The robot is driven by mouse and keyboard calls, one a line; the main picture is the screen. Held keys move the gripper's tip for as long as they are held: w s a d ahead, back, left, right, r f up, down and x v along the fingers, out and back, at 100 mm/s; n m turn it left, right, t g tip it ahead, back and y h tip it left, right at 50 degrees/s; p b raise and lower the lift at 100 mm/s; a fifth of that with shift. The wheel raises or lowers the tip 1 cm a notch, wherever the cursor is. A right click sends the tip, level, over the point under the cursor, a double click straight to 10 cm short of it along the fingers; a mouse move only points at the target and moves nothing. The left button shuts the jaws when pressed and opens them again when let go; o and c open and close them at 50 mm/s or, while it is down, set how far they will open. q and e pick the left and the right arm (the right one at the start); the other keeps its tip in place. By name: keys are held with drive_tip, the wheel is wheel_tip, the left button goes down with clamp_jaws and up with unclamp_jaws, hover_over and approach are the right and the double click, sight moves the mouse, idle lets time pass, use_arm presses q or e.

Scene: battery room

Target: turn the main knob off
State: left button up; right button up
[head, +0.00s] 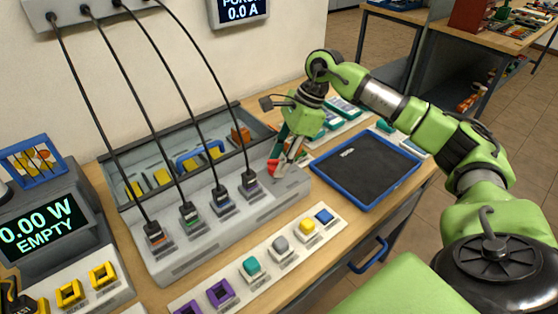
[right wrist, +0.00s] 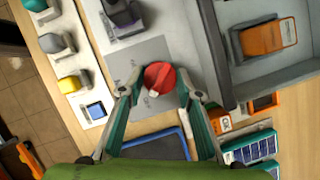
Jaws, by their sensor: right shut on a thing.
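The main knob (right wrist: 159,78) is red and round with a white mark, and it sits on a grey plate (right wrist: 122,62) at the right end of the grey charging panel. In the head view the red knob (head: 272,167) shows partly behind my right gripper (head: 286,168). In the right wrist view the two fingertips of my right gripper (right wrist: 160,92) are on either side of the knob, closed on it. The white mark points toward the bottom of the wrist picture, slightly left. My left gripper is not in view.
Several black plugs with cables stand in the panel (head: 215,228) left of the knob. A blue-rimmed black tray (head: 366,164) lies to the right. A strip of coloured buttons (head: 265,262) lies in front. A display (head: 38,225) reads 0.00 W EMPTY.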

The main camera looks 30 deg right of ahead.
idle(0.5)
drive_tip(key=o, duration=1.1)
drive_tip(key=shift+o, duration=0.2)
drive_tip(key=v, duration=1.2)
drive_tip(key=shift+r, duration=0.1)
